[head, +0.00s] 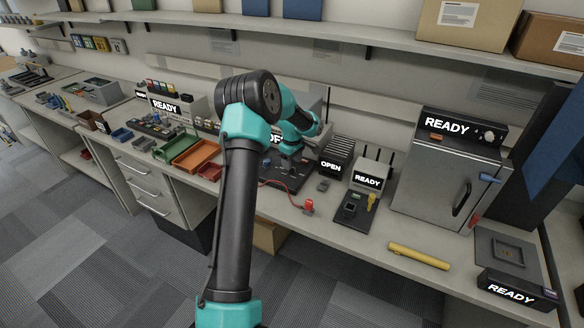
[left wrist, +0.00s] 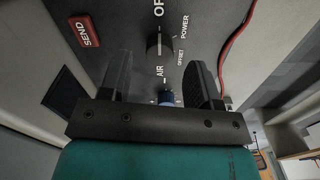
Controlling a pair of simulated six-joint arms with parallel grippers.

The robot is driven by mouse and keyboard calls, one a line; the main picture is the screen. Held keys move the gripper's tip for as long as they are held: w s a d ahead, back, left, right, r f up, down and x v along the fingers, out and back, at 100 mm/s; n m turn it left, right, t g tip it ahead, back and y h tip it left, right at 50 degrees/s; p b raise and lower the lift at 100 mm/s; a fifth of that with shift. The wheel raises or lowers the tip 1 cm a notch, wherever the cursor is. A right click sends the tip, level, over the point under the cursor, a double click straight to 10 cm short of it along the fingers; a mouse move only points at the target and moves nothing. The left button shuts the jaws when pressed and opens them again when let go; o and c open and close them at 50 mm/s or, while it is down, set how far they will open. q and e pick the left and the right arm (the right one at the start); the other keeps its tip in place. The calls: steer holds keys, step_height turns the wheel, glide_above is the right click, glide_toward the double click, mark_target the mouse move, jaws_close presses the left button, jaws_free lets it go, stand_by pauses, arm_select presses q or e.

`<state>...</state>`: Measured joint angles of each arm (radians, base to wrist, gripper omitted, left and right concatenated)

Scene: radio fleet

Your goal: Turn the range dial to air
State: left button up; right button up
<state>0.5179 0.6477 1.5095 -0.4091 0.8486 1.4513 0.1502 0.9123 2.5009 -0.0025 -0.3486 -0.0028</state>
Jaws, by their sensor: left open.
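In the left wrist view, a dark panel (left wrist: 125,25) carries a dark round dial (left wrist: 153,45) with the words POWER and OFFSET at its right. The word AIR is printed below the dial. A small blue knob (left wrist: 166,97) shows below that word, close to the gripper body. I cannot tell which of the two AIR belongs to, or where the dial points. My left gripper (left wrist: 159,62) is open, its fingers on either side of AIR, with no contact visible. My right gripper is not in view.
On the bench stand an orange tray (head: 196,158), an OPEN-labelled rack (head: 336,158), a grey READY oven (head: 440,190) and a yellow cylinder (head: 419,256).

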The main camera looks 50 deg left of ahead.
arm_select(q)
steer(key=shift+f, duration=1.6)
steer(key=c, duration=0.9)
